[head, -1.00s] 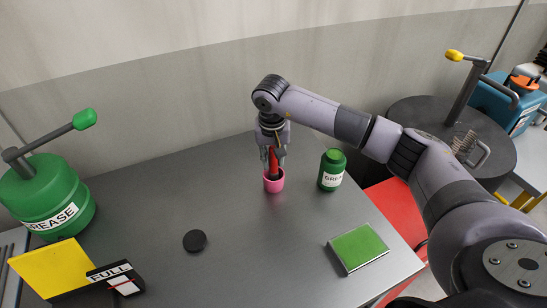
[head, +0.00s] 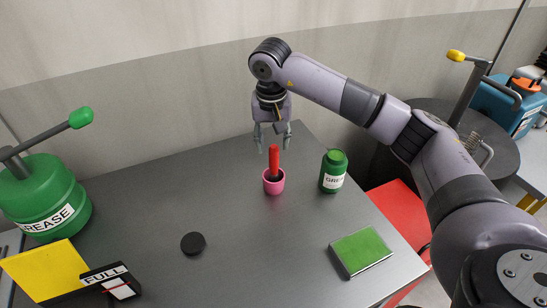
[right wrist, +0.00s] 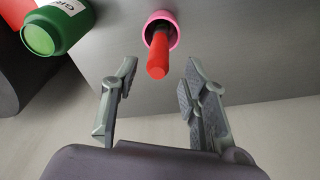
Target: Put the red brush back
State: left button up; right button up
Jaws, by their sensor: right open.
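The red brush (head: 274,160) stands upright in the pink cup (head: 274,186) on the grey table, with its red handle sticking up and its lower end hidden inside the cup. My right gripper (head: 273,144) is open and empty just above the handle. In the right wrist view the red brush (right wrist: 158,58) points up out of the pink cup (right wrist: 172,28), beyond my parted right fingers (right wrist: 158,108) and apart from them. My left gripper is not in view.
A green grease bottle (head: 333,171) stands right of the cup. A green pad (head: 361,250), a black disc (head: 193,243), a yellow block (head: 45,272) and a FULL sign (head: 112,284) lie nearer the front. A large green grease can (head: 42,198) stands at left.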

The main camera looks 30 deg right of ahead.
jog(key=r, duration=0.3)
jog(key=r+b, duration=0.1)
jog(key=shift+s+a+r, duration=0.2)
jog(key=shift+s+r, duration=0.05)
jog(key=shift+r, duration=0.15)
